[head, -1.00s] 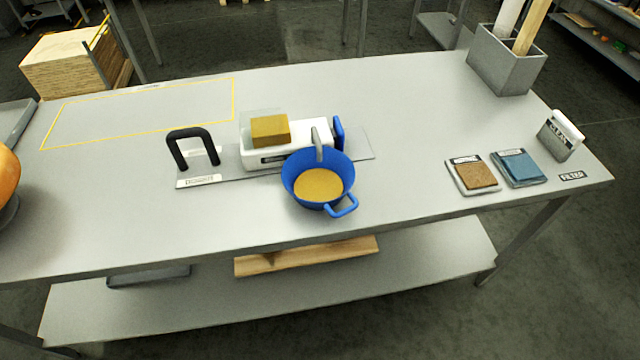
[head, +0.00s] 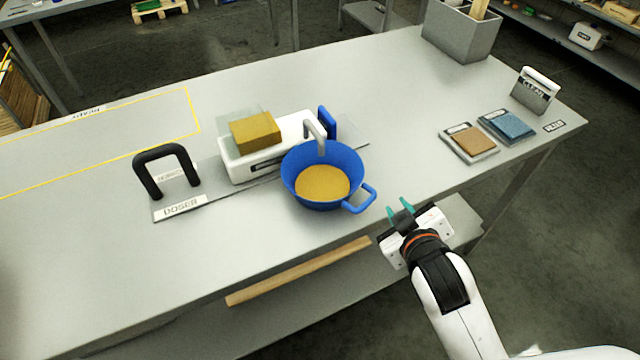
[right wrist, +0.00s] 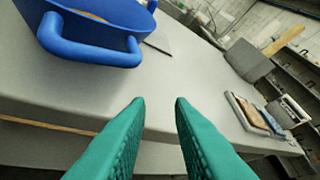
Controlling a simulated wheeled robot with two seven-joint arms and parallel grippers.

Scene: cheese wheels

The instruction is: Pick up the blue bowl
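The blue bowl (head: 345,158) stands on the grey table in front of the white dispenser, under its spout, with a yellow-tan fill inside. Its loop handle (head: 362,200) points toward the table's front edge. My right gripper (head: 400,206) is in front of the table edge, a little right of the handle, apart from it. In the right wrist view its green fingers (right wrist: 160,105) are open with nothing between them, and the bowl's handle (right wrist: 95,50) is at upper left. My left gripper is not in view.
The white dispenser (head: 240,165) with a yellow block (head: 256,132) stands behind the bowl, a black handle (head: 165,153) to its left. Brown (head: 471,141) and blue pads (head: 508,125) lie at right. A grey bin (head: 460,32) stands at the back right. Table between bowl and pads is clear.

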